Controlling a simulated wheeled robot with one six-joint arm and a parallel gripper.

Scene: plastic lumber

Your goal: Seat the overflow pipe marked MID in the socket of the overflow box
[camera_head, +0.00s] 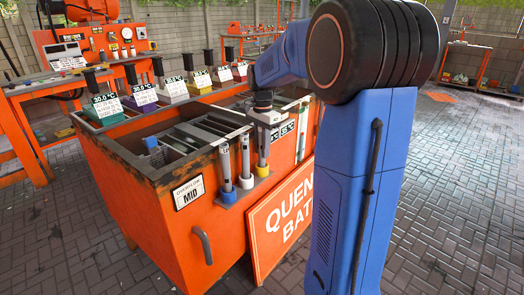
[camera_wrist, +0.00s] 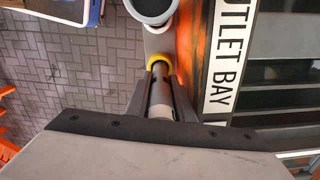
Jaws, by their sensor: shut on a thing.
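My gripper (camera_wrist: 160,100) is shut on a grey overflow pipe (camera_wrist: 160,92) with a yellow collar (camera_wrist: 158,62). In the head view this pipe (camera_head: 262,148) is upright at the right end of the side rack, with its collar at rack level; I cannot tell whether it is lifted. My gripper is at its upper end. Two other pipes stand to its left, one with a blue collar (camera_head: 226,165) and one with a whitish collar (camera_head: 245,158). Pipe markings are too small to read. A plate on the tank (camera_head: 188,192) reads OVERFLOW MID. I cannot make out the overflow box or its socket.
The orange tank (camera_head: 150,215) has an open top with grey slats inside. Several handles with temperature cards line its far edge. A QUENCH BATH board (camera_head: 285,222) leans on its front right. An OUTLET BAY label (camera_wrist: 228,60) lies right of the pipe.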

